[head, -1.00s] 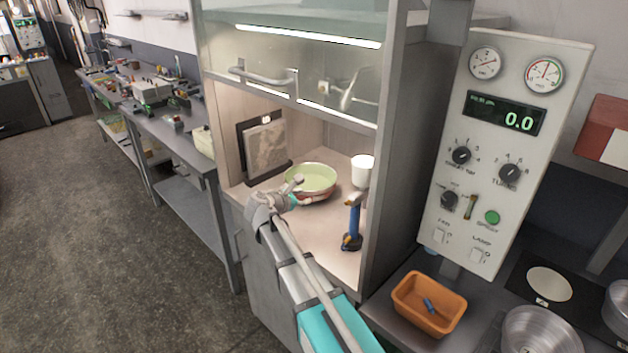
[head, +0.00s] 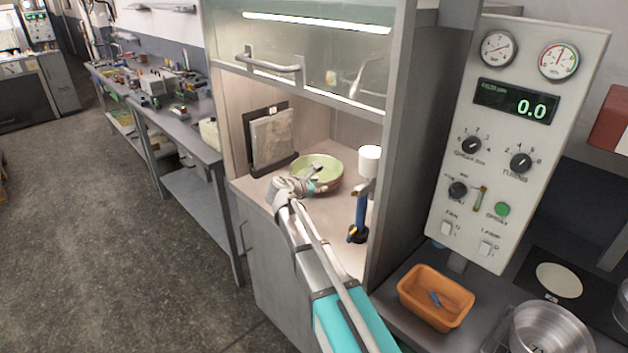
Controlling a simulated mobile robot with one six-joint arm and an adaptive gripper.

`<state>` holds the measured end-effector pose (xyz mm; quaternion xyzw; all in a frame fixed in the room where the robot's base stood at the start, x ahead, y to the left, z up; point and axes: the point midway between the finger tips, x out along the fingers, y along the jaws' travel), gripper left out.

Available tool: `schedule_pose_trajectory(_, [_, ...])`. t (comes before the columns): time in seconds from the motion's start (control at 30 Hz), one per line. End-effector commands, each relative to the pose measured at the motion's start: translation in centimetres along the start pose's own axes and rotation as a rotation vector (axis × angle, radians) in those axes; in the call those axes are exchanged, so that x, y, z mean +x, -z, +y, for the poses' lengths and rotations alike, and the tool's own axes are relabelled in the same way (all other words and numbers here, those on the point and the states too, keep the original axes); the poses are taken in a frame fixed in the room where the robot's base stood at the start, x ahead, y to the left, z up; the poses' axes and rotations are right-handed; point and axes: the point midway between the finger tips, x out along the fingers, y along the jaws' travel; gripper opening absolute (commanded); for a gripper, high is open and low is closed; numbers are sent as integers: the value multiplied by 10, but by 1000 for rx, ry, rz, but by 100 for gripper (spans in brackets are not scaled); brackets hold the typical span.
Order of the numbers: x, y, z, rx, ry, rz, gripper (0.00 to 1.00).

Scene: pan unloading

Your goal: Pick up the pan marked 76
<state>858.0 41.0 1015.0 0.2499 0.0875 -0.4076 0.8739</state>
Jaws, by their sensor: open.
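A silver metal pan (head: 550,330) stands at the lower right of the head view, cut by the frame's bottom edge. A dark mark shows low on its front, but I cannot read it fully. Part of another metal pan (head: 621,308) shows at the right edge. My gripper (head: 319,178) is inside the lit cabinet, far from these pans. It is open, with its fingers at the near side of a green and reddish bowl (head: 326,165). The fingers overlap the bowl's rim in the picture; I cannot tell whether they touch it.
An orange bin (head: 408,287) with a small blue item stands left of the silver pan. A blue-handled tool (head: 361,215) and a white cup (head: 369,159) stand right of my arm. The raised glass sash (head: 300,70) hangs above, and a control panel (head: 540,130) rises at right.

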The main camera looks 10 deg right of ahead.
Motion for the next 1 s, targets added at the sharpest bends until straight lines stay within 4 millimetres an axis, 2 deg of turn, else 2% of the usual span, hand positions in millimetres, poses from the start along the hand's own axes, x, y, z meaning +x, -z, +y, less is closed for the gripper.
schedule_pose_trajectory(0.03, [9, 2, 0, 0, 1, 0, 47])
schedule_pose_trajectory(0.2, [24, 1, 0, 0, 1, 0, 47])
schedule_pose_trajectory(0.77, [34, 0, 0, 0, 1, -1, 47])
schedule_pose_trajectory(1.0, [61, 3, -1, 1, 2, -1, 47])
